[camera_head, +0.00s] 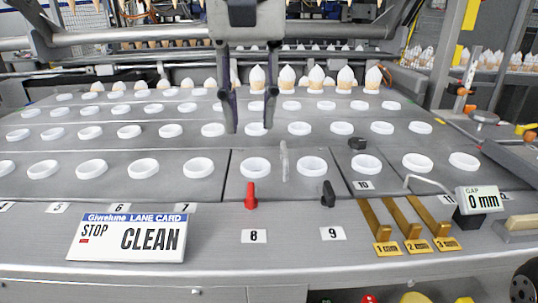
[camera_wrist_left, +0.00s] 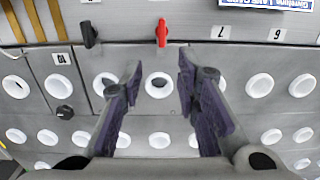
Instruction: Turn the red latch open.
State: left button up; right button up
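The red latch (camera_head: 250,197) stands at the front edge of the grey plate, behind the number 8 label and in front of a white ring. Its handle looks upright in the head view. It also shows in the left wrist view (camera_wrist_left: 162,33), beyond the fingertips. My left gripper (camera_head: 250,130) is open and empty, its dark fingers pointing down over the plate behind the latch. In the left wrist view the open fingers (camera_wrist_left: 159,66) are spread on either side of a white ring, apart from the latch. My right gripper is not in view.
A black latch (camera_head: 328,194) stands right of the red one. A lane card reading STOP CLEAN (camera_head: 128,238) is at front left. Yellow gauges (camera_head: 405,226) and a 0 mm gap display (camera_head: 478,200) are at right. A thin grey pin (camera_head: 284,161) stands between two rings.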

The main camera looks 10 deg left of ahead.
aim_at(251, 189)
pick_arm(q)
jog(key=f, duration=0.2)
jog(key=s+f+b, duration=0.1)
jog(key=f, duration=0.1)
jog(key=shift+s, duration=0.2)
notch_tip(251, 189, down, 8)
jog(key=shift+r+b, duration=0.2)
jog(key=shift+b, duration=0.35)
jog(key=shift+w, duration=0.1)
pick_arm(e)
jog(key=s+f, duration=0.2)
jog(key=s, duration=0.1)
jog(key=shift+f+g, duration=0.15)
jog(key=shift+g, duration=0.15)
pick_arm(q)
grip_shut()
